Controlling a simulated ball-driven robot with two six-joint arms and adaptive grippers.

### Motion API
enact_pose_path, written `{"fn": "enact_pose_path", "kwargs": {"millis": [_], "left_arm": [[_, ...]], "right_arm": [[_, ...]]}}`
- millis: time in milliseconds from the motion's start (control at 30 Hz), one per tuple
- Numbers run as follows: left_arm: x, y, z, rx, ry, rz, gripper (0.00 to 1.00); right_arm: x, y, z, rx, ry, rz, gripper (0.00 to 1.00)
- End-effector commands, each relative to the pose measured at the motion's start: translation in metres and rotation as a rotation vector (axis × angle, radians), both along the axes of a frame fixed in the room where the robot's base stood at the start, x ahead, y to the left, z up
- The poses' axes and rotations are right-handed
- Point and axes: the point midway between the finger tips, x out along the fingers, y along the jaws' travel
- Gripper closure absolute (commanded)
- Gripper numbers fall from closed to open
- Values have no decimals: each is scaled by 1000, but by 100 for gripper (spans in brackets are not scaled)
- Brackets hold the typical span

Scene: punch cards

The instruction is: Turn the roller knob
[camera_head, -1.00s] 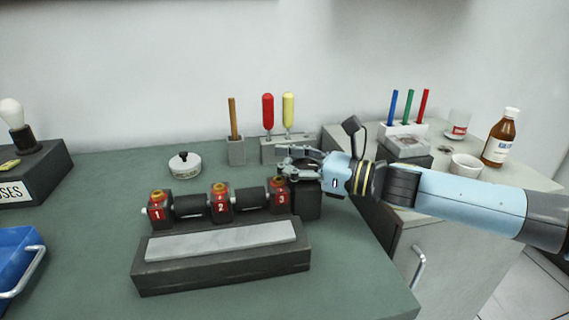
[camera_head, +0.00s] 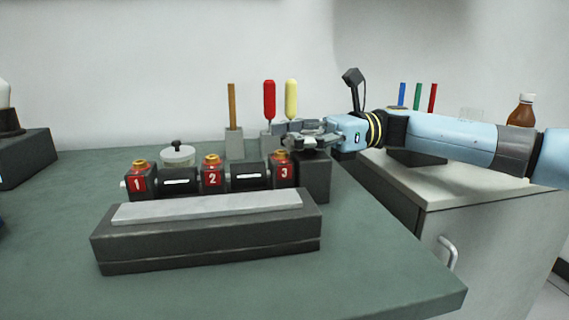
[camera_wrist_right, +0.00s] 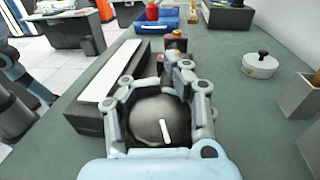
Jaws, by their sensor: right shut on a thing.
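The roller device has a dark base with a pale strip (camera_head: 210,205) and dark rollers (camera_head: 249,176) between red blocks numbered 1 (camera_head: 141,179), 2 (camera_head: 212,174) and 3 (camera_head: 284,170). White lines show on the rollers. The roller knob (camera_wrist_right: 150,124) is a round dark disc with a white line, seen in the right wrist view. My right gripper (camera_head: 292,134) is at the device's right end, above a dark block (camera_head: 314,182); in the right wrist view its fingers (camera_wrist_right: 158,92) are shut around the knob. My left gripper is out of view.
Behind the device stand a lidded white pot (camera_head: 177,156), a holder with a brown stick (camera_head: 234,144), and red (camera_head: 269,98) and yellow (camera_head: 291,98) handled tools. A cabinet (camera_head: 490,235) with a brown bottle (camera_head: 522,111) is at right. The front of the green table is clear.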

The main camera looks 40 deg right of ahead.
Motion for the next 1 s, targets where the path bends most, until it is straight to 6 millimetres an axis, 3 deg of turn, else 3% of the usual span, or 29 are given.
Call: {"fn": "enact_pose_path", "kwargs": {"millis": [33, 200, 733, 767, 1000], "left_arm": [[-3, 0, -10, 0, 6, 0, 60], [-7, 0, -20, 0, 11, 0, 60], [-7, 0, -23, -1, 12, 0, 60], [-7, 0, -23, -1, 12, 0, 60], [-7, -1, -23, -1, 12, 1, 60]], "right_arm": [[0, -2, -7, -3, 6, 17, 100], [-2, -1, -4, -2, 5, 67, 100], [-2, -1, 1, 0, 5, 88, 100], [-2, -1, 1, 0, 5, 88, 88], [-3, 0, 1, 0, 2, 89, 56]]}}
